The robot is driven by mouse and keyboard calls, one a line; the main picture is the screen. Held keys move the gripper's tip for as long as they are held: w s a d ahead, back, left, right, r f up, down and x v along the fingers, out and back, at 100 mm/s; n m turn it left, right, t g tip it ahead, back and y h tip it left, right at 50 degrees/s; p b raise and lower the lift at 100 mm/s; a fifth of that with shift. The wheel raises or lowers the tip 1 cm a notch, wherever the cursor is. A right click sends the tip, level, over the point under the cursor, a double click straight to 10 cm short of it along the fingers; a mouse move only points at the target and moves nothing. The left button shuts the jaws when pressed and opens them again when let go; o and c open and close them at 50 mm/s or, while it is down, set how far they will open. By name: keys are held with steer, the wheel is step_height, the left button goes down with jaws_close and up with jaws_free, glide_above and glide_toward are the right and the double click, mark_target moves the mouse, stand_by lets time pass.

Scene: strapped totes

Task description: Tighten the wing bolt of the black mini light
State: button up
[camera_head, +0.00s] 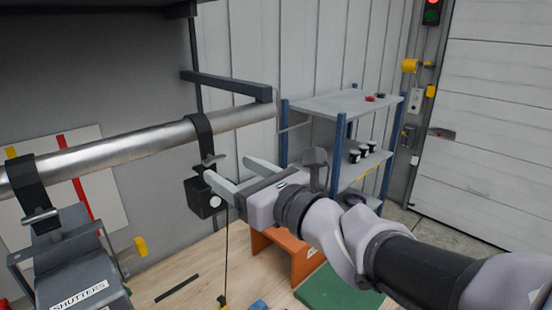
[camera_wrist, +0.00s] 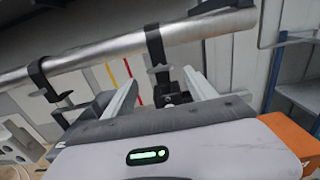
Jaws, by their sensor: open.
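The black mini light (camera_head: 203,199) hangs from a silver pipe (camera_head: 130,152) by a black hook clamp (camera_head: 200,135). Its grey wing bolt (camera_head: 216,161) sits at the lower part of the clamp. My gripper (camera_head: 228,168) is open and empty, its two pale fingers pointing at the clamp from the right. In the wrist view, the wing bolt (camera_wrist: 158,69) shows between the fingertips (camera_wrist: 161,78), seemingly beyond them. The light's body (camera_wrist: 174,98) is partly hidden behind my gripper there. I cannot tell whether a finger touches the bolt.
A larger grey light labelled SHUTTERS (camera_head: 85,285) hangs from the pipe at left, with its own clamp and wing bolt (camera_head: 40,216). A dark bracket (camera_head: 228,86) holds the pipe's right end. A cable (camera_head: 226,260) hangs below. A blue-post shelf (camera_head: 340,104) stands behind.

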mark_target(218, 162)
steer(key=x, duration=0.4)
steer(key=c, duration=1.4)
